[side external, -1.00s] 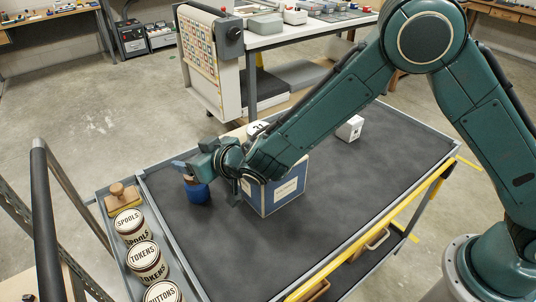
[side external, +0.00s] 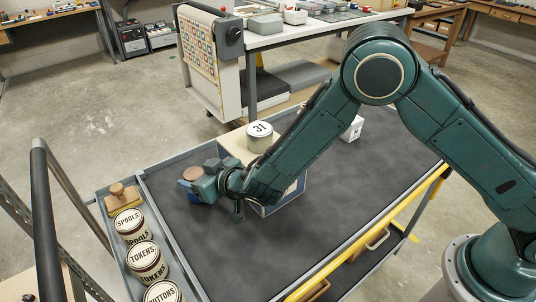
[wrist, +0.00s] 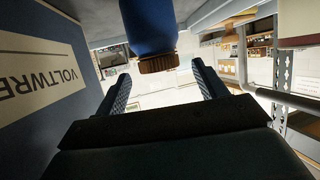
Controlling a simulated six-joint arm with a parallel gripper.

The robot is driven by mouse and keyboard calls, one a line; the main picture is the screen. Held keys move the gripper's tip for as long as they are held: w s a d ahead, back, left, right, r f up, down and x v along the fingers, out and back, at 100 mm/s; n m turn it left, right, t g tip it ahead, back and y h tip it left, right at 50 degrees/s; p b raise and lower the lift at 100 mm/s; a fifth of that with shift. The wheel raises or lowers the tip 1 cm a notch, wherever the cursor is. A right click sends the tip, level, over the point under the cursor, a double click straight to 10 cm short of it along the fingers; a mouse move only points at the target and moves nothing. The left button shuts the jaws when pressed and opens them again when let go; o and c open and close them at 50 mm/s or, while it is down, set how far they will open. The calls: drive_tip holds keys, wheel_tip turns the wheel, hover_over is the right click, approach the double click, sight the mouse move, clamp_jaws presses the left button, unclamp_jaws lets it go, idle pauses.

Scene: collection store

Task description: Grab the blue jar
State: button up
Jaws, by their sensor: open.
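The blue jar with a brown lid stands on the dark cart top; its lid (side external: 193,173) shows in the side view, while its body is mostly hidden by my gripper (side external: 200,187). In the wrist view the blue jar (wrist: 152,28) appears inverted at top centre, with its lid toward the gap between the fingertips. My gripper (wrist: 162,76) is open, one finger on each side of the lid's line, with visible space on both sides. Nothing is held. I cannot tell how far the jar reaches between the fingers.
A blue box (wrist: 38,75) with a white label stands close beside the gripper, with a tin marked 31 (side external: 260,137) on top. A side tray holds a wooden stamp (side external: 121,197) and several labelled tins (side external: 147,262). A white block (side external: 353,128) lies behind; the front cart top (side external: 270,250) is clear.

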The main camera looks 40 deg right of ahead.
sight(190, 174)
drive_tip(key=shift+f, duration=0.6)
drive_tip(key=shift+x, duration=2.5)
drive_tip(key=shift+r, duration=0.1)
drive_tip(key=c, duration=1.1)
drive_tip(key=shift+c, duration=0.2)
drive_tip(key=shift+r, duration=0.15)
wheel_tip(190, 174, up, 20)
